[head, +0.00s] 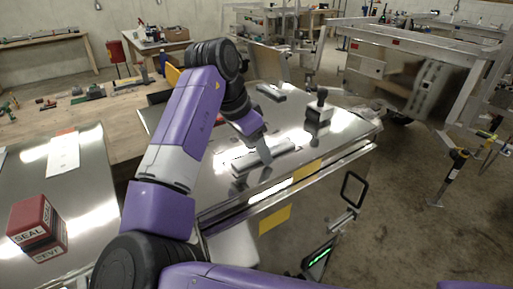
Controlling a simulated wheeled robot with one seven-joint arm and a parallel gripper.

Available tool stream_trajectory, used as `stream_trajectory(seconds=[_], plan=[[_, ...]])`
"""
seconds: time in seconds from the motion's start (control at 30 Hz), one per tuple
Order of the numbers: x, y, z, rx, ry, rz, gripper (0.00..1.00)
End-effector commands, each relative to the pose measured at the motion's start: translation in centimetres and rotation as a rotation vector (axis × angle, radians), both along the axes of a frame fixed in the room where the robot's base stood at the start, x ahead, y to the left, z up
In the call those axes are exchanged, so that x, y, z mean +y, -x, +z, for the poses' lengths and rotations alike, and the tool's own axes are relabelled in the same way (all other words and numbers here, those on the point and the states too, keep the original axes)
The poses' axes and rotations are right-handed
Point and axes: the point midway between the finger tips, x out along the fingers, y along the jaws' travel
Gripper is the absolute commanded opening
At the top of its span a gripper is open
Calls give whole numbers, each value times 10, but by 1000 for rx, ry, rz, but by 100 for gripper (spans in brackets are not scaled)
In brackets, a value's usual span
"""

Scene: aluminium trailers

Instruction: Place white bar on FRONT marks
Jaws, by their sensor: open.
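A pale grey-white bar (282,154) lies on the shiny metal top (205,180), close to its front edge. It looks like the white bar. My gripper (265,160) points down at the middle of this bar and partly covers it. It is open; whether its fingers straddle or touch the bar I cannot tell. A yellow patch (307,168) is at the front edge to the right of the bar, and another yellow patch (275,218) is lower on the front. I cannot read any FRONT lettering.
A block with a dark knob (319,108) stands right of the bar, and a dark flat piece (270,92) lies behind. A red SEAL block (32,218) sits on the left metal surface. A wooden bench (40,122) with tools is behind. Trailer frames stand at right.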

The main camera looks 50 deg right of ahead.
Motion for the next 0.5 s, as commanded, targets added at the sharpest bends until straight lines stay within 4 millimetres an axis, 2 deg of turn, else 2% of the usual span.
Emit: stream_trajectory(seconds=[0.17, 0.5], plan=[[3, -1, 9, -2, -1, 2, 57], [27, -8, 71, -3, 1, -1, 57]])
